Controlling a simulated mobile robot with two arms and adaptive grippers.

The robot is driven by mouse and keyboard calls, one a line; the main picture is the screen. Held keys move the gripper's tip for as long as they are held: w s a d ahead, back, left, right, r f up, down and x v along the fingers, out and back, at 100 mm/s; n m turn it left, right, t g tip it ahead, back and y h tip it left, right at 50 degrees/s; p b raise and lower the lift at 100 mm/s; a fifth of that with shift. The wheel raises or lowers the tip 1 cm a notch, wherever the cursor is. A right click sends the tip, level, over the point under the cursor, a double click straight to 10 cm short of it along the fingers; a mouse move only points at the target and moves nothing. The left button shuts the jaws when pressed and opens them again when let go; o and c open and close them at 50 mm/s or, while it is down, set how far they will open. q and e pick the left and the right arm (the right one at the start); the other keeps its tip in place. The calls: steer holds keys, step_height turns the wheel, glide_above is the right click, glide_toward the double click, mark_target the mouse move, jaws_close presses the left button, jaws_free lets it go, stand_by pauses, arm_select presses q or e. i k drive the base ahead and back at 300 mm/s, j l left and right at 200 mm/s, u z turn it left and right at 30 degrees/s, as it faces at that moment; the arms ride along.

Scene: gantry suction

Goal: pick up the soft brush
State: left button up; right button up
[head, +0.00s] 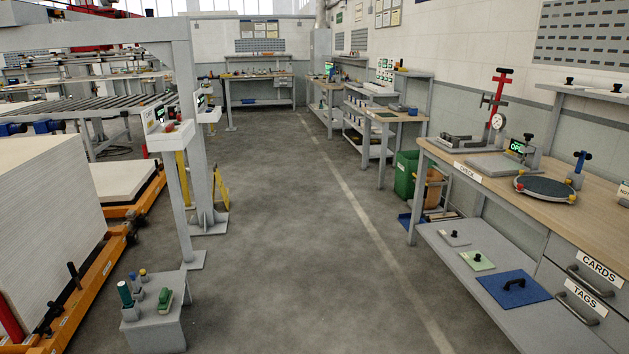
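I cannot make out the soft brush for certain. A small green block-shaped item (165,298) lies on top of the low grey stand (157,330) at the lower left; it may be a brush, but it is too small to tell. A teal cylinder (125,294) stands upright in a grey holder to its left, beside a few small knobbed pieces (138,288). Neither of my grippers is in view.
A wooden-topped bench (590,220) with gauges, a round dark plate (545,189) and drawers runs along the right. A tall stack of pale sheets (50,220) on an orange cart and a grey gantry post (188,120) stand left. The middle floor is clear.

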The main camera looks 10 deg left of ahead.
mark_target(166, 296)
steer(key=i+j+u, duration=0.15)
steer(key=i+u, duration=0.25)
steer(key=i, duration=0.25)
steer(key=i+u, duration=0.45)
steer(key=i, duration=0.15)
steer(key=i+l+u, duration=0.25)
steer(key=i+u, duration=0.15)
steer(key=i, duration=0.2)
